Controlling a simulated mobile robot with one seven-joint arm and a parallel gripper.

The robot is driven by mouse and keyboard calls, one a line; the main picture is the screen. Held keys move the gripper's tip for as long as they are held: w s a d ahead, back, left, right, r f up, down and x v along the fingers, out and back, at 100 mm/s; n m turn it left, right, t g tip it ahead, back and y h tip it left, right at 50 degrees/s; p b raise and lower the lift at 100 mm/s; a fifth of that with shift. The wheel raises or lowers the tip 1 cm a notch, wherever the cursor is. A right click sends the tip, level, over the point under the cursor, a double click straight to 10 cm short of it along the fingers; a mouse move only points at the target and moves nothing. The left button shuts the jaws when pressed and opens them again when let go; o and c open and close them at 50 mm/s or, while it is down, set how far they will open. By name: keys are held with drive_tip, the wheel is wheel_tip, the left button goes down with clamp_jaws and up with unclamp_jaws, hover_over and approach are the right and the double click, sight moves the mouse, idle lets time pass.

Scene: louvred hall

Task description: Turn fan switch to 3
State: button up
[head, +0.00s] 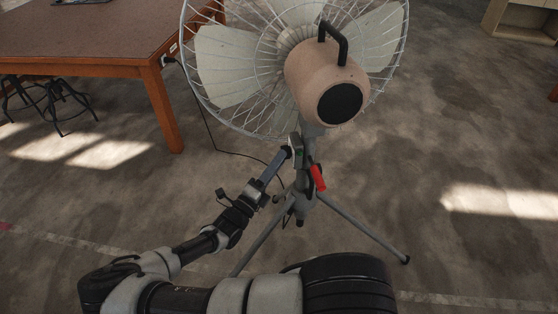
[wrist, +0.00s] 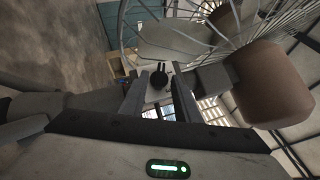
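The fan (head: 326,80) stands on a tripod, its tan motor housing and black end cap facing me; the housing also shows in the wrist view (wrist: 272,85). A small black knob (wrist: 159,78), which looks like the fan switch, sits on a light panel on the fan's post. My gripper (wrist: 159,84) is open, with one finger on each side of the knob. A gap shows between the knob and each finger; I cannot tell how deep the tips reach. In the head view my gripper (head: 287,153) is at the post below the motor. The knob's setting is unreadable.
A red part (head: 318,178) hangs on the post just right of my gripper. Tripod legs (head: 365,232) spread over the floor. A wooden table (head: 85,52) with dark stools (head: 55,105) stands at left. A cable (head: 215,140) runs from the table toward the fan. Floor at right is clear.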

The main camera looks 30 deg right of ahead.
drive_tip(key=shift+w+d+r, duration=0.1)
drive_tip(key=shift+w+d, duration=0.1)
drive_tip(key=shift+d, duration=0.15)
clamp_jaws()
drive_tip(key=shift+f+b, duration=0.2)
drive_tip(key=shift+b, duration=0.2)
drive_tip(key=shift+w+d+f+m+g+h+b, duration=0.1)
drive_tip(key=shift+w+f+m+g+h+b, duration=0.2)
drive_tip(key=shift+m+g+h+b, duration=1.8)
drive_tip(key=shift+w+d+f+m+g+h+b, duration=0.1)
drive_tip(key=shift+w+m+g+h+b, duration=0.35)
drive_tip(key=shift+m+g+b, duration=3.15)
drive_tip(key=shift+w+f+m+g+h+b, duration=0.2)
drive_tip(key=shift+m+g+h, duration=1.3)
drive_tip(key=shift+m, duration=3.6)
